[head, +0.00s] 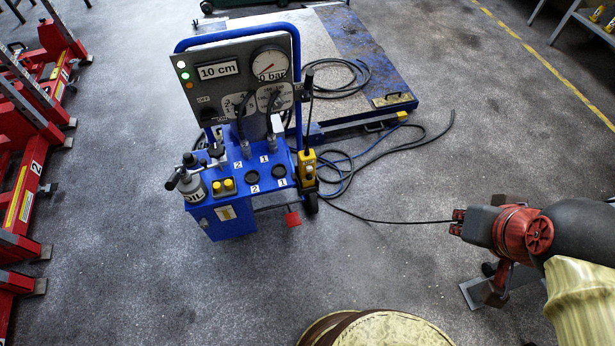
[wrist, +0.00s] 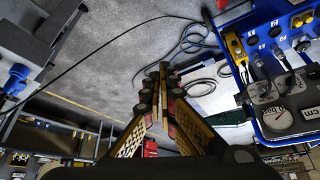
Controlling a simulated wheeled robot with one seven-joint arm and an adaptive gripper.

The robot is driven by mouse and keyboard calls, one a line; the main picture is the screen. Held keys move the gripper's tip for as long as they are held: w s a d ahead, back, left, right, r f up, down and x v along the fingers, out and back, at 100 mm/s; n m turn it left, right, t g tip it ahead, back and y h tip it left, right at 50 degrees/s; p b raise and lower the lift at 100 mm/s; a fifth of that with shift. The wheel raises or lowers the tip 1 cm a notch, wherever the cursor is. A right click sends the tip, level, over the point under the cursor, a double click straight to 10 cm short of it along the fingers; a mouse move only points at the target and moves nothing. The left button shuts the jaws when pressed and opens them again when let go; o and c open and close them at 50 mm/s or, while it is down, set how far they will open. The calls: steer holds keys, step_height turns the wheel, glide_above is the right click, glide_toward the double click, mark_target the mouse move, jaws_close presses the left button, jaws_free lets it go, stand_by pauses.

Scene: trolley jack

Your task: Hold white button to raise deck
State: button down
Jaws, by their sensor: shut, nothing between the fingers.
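A yellow button box (head: 307,171) is on the right side of the blue trolley (head: 222,222). A small pale button (head: 308,167) shows on its face. The box also shows in the wrist view (wrist: 237,48). The deck (head: 345,62) lies low behind the trolley. The panel display (head: 218,70) reads 10 cm and the gauge (head: 269,63) reads 0 bar. My gripper (head: 457,222) is at the right, well apart from the box. In the wrist view its fingers (wrist: 163,72) are shut, with nothing between them.
A black cable (head: 385,221) runs over the floor right of the trolley, with coiled hoses (head: 340,82) on the deck. Red stands (head: 38,160) line the left side. Benches (head: 590,25) stand at the back right. The floor between trolley and gripper is mostly clear.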

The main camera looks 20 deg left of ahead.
mark_target(310, 170)
steer(key=w+a+f+m+g+y+p, duration=0.1)
steer(key=w+a+f+g+y+p, duration=0.1)
steer(key=w+a+f+g+y, duration=0.6)
steer(key=w+a+f+m+g+y+p, duration=0.1)
steer(key=w+a+f+m+y+p, duration=0.15)
steer(key=a+f+y, duration=0.95)
steer(key=w+a+f+m+t+h, duration=0.1)
steer(key=w+a+f+m+t, duration=0.1)
steer(key=f, duration=0.6)
steer(key=w+a+f+m+t+h, duration=0.2)
steer(key=a+f+m+t, duration=0.3)
steer(key=f, duration=0.4)
steer(key=shift+w+a+p, duration=0.4)
steer(key=shift+w, duration=0.45)
steer(key=shift+w+a+f, duration=0.1)
steer(key=w+a+b, duration=0.2)
steer(key=w+a, duration=0.2)
steer(key=w, duration=0.3)
steer(key=shift+w+a, duration=0.15)
steer(key=shift+a, duration=0.1)
